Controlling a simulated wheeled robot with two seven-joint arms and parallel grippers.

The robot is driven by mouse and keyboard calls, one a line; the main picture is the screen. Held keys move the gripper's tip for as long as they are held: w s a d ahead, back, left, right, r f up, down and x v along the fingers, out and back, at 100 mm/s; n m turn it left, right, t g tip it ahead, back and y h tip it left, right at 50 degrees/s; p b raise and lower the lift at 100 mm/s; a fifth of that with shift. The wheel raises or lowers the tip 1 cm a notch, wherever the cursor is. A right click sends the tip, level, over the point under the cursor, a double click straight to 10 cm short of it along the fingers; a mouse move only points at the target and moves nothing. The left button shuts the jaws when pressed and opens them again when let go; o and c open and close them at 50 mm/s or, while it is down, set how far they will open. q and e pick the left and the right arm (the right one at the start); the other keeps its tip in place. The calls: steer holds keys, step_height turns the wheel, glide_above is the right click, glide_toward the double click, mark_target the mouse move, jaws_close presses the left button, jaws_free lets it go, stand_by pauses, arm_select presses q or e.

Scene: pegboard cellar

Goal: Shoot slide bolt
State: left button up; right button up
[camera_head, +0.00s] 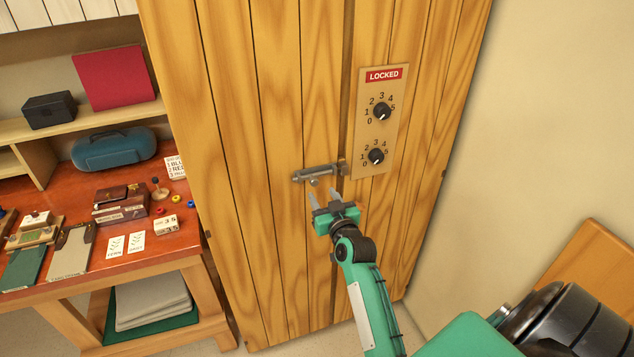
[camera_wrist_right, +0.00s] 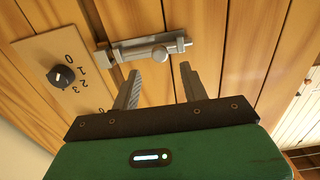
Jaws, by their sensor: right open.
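The slide bolt (camera_head: 316,172) is a grey metal bolt lying across the wooden door (camera_head: 280,100), with a small round knob below its barrel. Its keeper (camera_head: 344,169) sits to its right, beside the door's dark seam. The bolt (camera_wrist_right: 135,49) and knob (camera_wrist_right: 159,54) also show in the right wrist view, where the rod end sticks out on the right. I cannot tell whether the rod enters the keeper (camera_wrist_right: 102,55). My right gripper (camera_head: 322,191) is open and empty, just below the bolt. In the wrist view its fingertips (camera_wrist_right: 160,72) straddle the knob's line, apart from it.
A panel (camera_head: 370,133) with a red LOCKED sign (camera_head: 384,75) and two dials (camera_head: 382,111) is right of the bolt. A workbench (camera_head: 150,255) with small items stands left of the door. A wooden board (camera_head: 590,270) is at the lower right.

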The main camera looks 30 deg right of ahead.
mark_target(316, 183)
steer(key=shift+p+x, duration=0.65)
steer(key=shift+x, duration=1.95)
jaws_close()
